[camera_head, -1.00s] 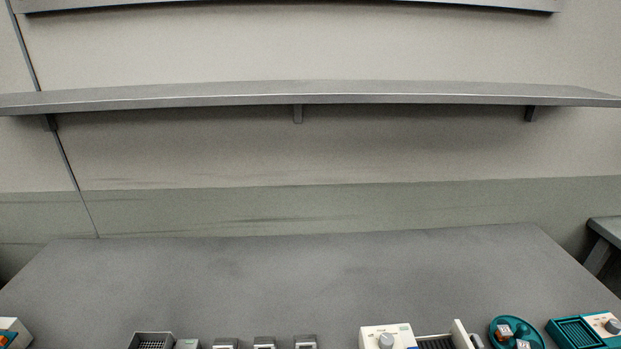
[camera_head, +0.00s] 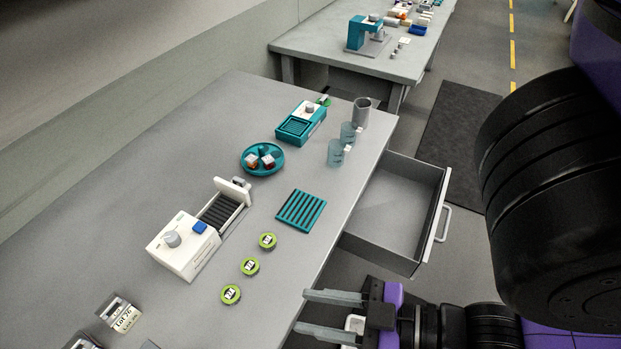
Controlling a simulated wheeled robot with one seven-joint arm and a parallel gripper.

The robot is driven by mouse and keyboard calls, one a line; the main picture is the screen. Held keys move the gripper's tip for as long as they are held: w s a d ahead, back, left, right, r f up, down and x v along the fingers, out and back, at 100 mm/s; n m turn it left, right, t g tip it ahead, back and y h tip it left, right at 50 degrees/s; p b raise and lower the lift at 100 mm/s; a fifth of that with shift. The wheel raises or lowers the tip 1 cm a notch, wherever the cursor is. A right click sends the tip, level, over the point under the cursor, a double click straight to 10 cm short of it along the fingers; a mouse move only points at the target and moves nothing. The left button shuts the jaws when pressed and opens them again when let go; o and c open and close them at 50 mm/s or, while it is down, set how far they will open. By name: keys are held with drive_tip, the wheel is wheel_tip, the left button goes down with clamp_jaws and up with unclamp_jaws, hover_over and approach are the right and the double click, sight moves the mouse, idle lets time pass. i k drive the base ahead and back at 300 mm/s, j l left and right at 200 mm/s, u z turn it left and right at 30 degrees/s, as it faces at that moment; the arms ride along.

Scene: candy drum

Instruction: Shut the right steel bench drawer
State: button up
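The steel bench drawer (camera_head: 437,218) is pulled out from the right front side of the grey bench (camera_head: 352,190). Its tray looks empty, and its light front panel carries a bar handle (camera_head: 444,224). My gripper (camera_head: 318,312) is at the lower middle of the head view, pointing left, with its two grey fingers apart. Nothing shows between the fingertips. The gripper is nearer the camera than the drawer and appears apart from it, to its lower left, close to the bench's front edge.
On the bench are a white device (camera_head: 183,246), a teal slatted mat (camera_head: 301,210), a round teal tray (camera_head: 262,170), a teal device (camera_head: 301,124), clear cups (camera_head: 335,153) and several green-rimmed discs (camera_head: 249,267). Another bench (camera_head: 330,40) stands behind. A dark floor mat (camera_head: 450,125) lies right.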

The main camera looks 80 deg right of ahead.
sight(393, 226)
drive_tip(key=k+j, duration=0.15)
drive_tip(key=k, duration=0.25)
drive_tip(key=k+j, duration=0.15)
drive_tip(key=k, duration=0.2)
drive_tip(key=k+j+z, duration=0.1)
drive_tip(key=k, duration=0.3)
drive_tip(key=z, duration=0.45)
drive_tip(key=k+z, duration=0.15)
drive_tip(key=z, duration=0.3)
drive_tip(key=k+z, duration=0.1)
drive_tip(key=z, duration=0.35)
